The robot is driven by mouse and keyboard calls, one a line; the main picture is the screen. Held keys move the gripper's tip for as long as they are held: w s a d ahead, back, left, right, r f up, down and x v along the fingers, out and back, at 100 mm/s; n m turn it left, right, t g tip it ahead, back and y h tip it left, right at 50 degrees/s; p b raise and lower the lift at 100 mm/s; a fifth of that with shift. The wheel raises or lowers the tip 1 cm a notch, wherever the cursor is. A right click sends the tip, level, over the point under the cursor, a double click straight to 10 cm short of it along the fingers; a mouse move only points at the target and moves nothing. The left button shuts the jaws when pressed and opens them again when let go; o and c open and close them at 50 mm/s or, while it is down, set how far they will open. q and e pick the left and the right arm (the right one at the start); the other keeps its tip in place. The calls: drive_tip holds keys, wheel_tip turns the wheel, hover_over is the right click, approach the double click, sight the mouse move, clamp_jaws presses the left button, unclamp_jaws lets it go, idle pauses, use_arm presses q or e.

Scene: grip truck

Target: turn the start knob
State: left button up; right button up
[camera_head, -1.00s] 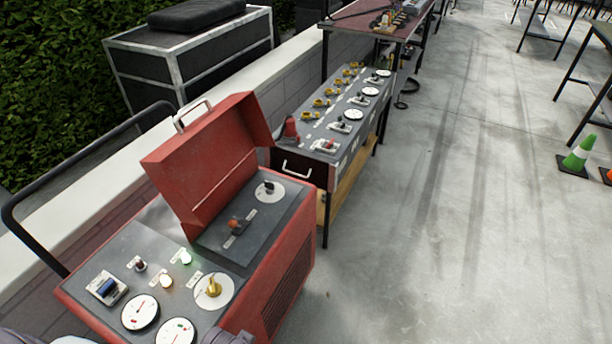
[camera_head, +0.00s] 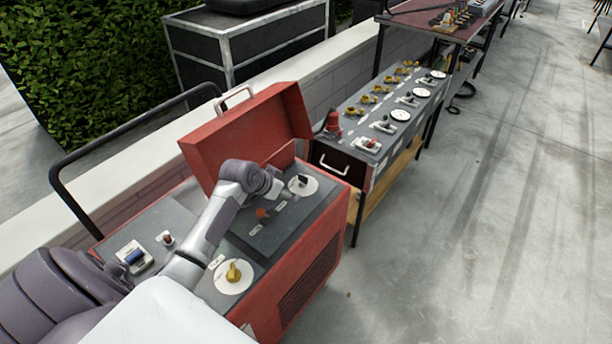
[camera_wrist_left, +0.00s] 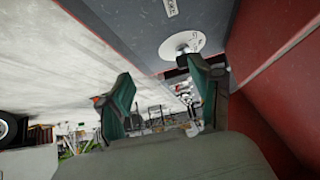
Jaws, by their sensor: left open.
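The red machine (camera_head: 318,245) has its red lid (camera_head: 240,128) raised. A recessed dark panel holds a black knob (camera_head: 303,180) on a white dial and an orange-red switch (camera_head: 262,213). A yellow knob (camera_head: 233,271) on a white dial is nearer me. I cannot read which label says start. My left arm reaches over the panel, with its wrist left of the black knob's dial. In the left wrist view my left gripper (camera_wrist_left: 160,72) is open and empty, and a white dial with a knob (camera_wrist_left: 182,46) is just beyond its fingers, apart from them. My right gripper is out of view.
The raised lid stands close behind my left wrist. A black handle rail (camera_head: 75,190) is at the left. A table with more knobs and dials (camera_head: 385,115) and a red beacon (camera_head: 332,125) stands behind. Open concrete floor (camera_head: 490,230) is at the right.

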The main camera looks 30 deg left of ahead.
sight(303, 176)
use_arm(q)
drive_tip(key=w+a+r+t, duration=0.1)
drive_tip(key=w+a+r, duration=0.2)
drive_tip(key=w+a, duration=0.1)
drive_tip(key=b+x, duration=0.1)
drive_tip(key=x, duration=0.3)
drive_tip(key=b+x, duration=0.1)
drive_tip(key=x, duration=0.3)
drive_tip(key=b+x, duration=0.1)
drive_tip(key=x, duration=0.4)
drive_tip(key=shift+d+f, duration=0.1)
drive_tip(key=shift+d, duration=0.3)
drive_tip(key=shift+c, duration=0.2)
